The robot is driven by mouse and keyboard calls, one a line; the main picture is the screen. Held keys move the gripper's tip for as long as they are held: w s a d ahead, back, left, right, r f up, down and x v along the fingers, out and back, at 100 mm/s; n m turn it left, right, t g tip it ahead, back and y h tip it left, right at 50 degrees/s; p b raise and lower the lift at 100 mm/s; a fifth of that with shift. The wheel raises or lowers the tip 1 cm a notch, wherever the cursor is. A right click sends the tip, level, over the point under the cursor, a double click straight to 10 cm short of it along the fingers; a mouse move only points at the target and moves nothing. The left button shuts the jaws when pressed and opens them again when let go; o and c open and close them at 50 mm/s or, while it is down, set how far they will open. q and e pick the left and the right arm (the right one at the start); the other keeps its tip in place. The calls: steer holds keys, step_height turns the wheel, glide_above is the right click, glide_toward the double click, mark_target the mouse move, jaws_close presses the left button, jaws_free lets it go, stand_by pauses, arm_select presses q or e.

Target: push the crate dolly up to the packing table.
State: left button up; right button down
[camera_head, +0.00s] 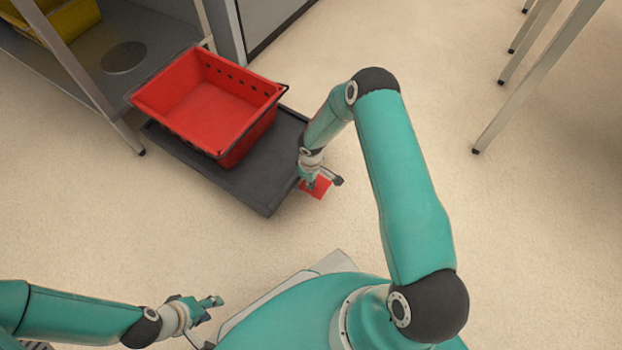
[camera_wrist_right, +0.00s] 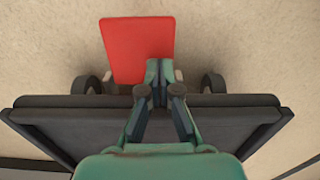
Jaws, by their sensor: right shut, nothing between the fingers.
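The crate dolly (camera_head: 265,195) is a low dark grey platform on the floor, and a red crate (camera_head: 155,98) stands on it. In the right wrist view the dolly's edge (camera_wrist_right: 60,101) runs across the picture, with two dark wheels beyond it. My right gripper (camera_head: 312,183) is shut and empty at the dolly's right-hand edge; whether it touches is unclear. The wrist view shows its fingertips (camera_wrist_right: 159,72) over that edge. My left gripper (camera_head: 213,308) is low and apart from the dolly; its finger gap is too small to judge. I cannot tell which table is the packing table.
A flat red piece (camera_head: 319,189) shows beside the dolly, under my right gripper. A steel table (camera_head: 85,62) with a yellow crate (camera_head: 66,22) stands at the upper left, close to the dolly. Metal table legs (camera_head: 515,100) stand at the upper right. The floor between is clear.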

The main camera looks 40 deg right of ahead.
steer(key=shift+s+d+r, duration=0.25)
steer(key=shift+s+d, duration=0.1)
steer(key=shift+s, duration=0.3)
step_height(320, 180, up, 8)
steer(key=r+p, duration=0.1)
steer(key=p, duration=0.3)
steer(key=s+a+r+m+y, duration=0.2)
steer(key=s+a+m, duration=0.1)
steer(key=s+a, duration=0.6)
steer(key=s+a+r+m+y, duration=0.2)
steer(key=s+a+m, duration=0.1)
steer(key=s+a, duration=0.7)
step_height(320, 180, up, 37)
steer(key=w+p, duration=0.2)
steer(key=p, duration=3.5)
steer(key=shift+d+f+m+t+p, duration=0.2)
steer(key=shift+d+m+t+p, duration=0.1)
steer(key=shift+m, duration=0.1)
steer(key=shift+s, duration=0.1)
